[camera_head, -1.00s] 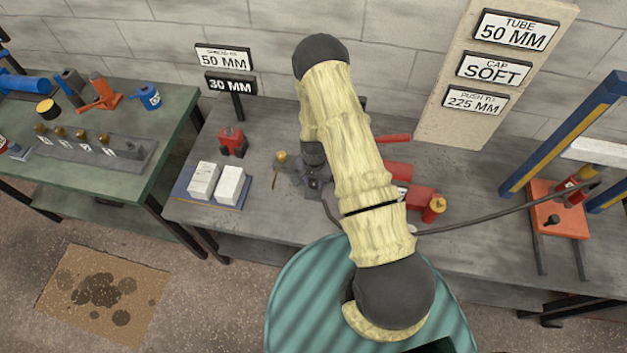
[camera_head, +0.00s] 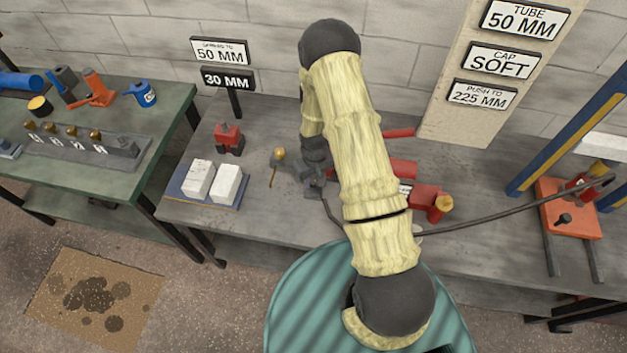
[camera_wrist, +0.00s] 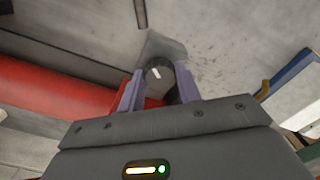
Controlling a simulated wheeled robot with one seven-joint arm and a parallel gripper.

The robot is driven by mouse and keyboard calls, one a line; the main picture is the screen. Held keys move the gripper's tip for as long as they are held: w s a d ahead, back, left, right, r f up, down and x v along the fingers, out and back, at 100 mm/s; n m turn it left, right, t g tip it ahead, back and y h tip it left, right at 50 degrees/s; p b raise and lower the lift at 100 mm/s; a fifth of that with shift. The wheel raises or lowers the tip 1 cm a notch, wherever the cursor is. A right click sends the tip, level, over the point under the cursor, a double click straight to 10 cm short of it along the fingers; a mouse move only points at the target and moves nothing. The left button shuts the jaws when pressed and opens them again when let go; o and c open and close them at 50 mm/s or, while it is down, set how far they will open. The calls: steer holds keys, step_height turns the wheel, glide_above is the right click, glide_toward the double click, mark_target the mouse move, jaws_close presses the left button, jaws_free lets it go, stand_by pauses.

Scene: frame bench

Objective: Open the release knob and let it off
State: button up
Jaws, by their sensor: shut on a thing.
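The release knob (camera_wrist: 158,72) is a dark round knob with a short white mark, seen end-on in the wrist view. My gripper (camera_wrist: 160,88) is shut on it, one finger on each side; in the head view my gripper (camera_head: 316,184) is low over the bench behind the front edge. The knob is not clear in the head view, where my gripper and arm cover that spot. A red pump body (camera_wrist: 60,92) lies just left of the knob in the wrist view; part of it (camera_head: 402,168) shows right of my arm in the head view.
A hose (camera_head: 500,217) runs right to an orange-bedded press (camera_head: 575,215). Left on the bench (camera_head: 190,214) are two white blocks (camera_head: 212,182), a red-and-black part (camera_head: 228,138) and a small brass-topped piece (camera_head: 277,158). Signs stand behind.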

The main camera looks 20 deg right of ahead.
mark_target(315, 180)
steer(key=n+b, duration=0.1)
steer(key=n, duration=0.5)
steer(key=shift+w+r+n+b, duration=0.1)
steer(key=shift+w+n+b, duration=0.1)
steer(key=shift+n+b, duration=0.2)
steer(key=o, duration=1)
steer(key=shift+c, duration=0.2)
steer(key=shift+s, duration=0.1)
step_height(315, 180, up, 17)
steer(key=b, duration=0.1)
steer(key=shift+r+b, duration=0.2)
steer(key=shift+b, duration=0.1)
